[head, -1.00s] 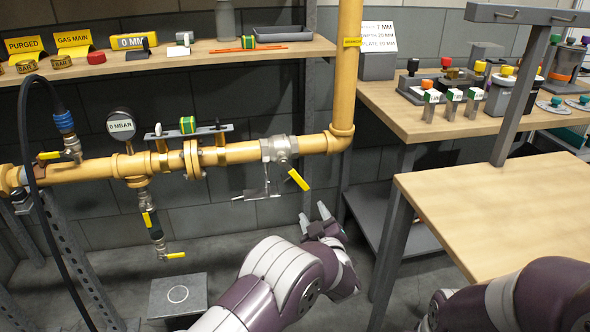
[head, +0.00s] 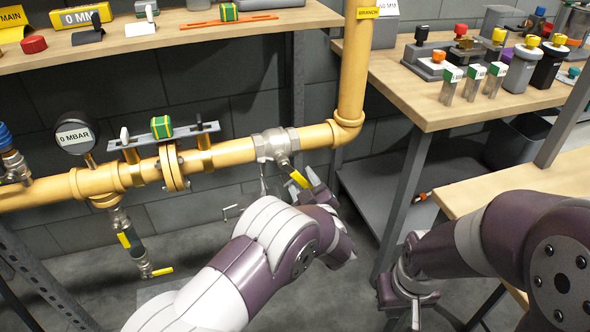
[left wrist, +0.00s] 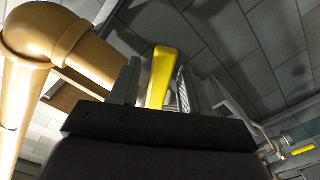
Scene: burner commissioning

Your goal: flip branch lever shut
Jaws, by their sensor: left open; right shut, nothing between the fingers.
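The branch valve (head: 277,145) is a grey body on the yellow horizontal pipe, just left of the elbow. Its yellow branch lever (head: 300,179) slants down and to the right, across the pipe line. My left gripper (head: 314,184) is open at the lever's lower end. In the left wrist view the lever (left wrist: 160,76) stands between the two spread fingers (left wrist: 158,88); whether either finger touches it I cannot tell. My right gripper (head: 414,314) is shut and empty, low in the head view beside the workbench, far from the valve; its tips are partly cut off.
The yellow riser pipe (head: 354,70) with a BRANCH tag stands just right of the valve. A bracket (head: 240,208) hangs below the pipe. Left are a 0 MBAR gauge (head: 75,133) and a lower yellow-handled valve (head: 160,271). The wooden bench (head: 425,105) is at right.

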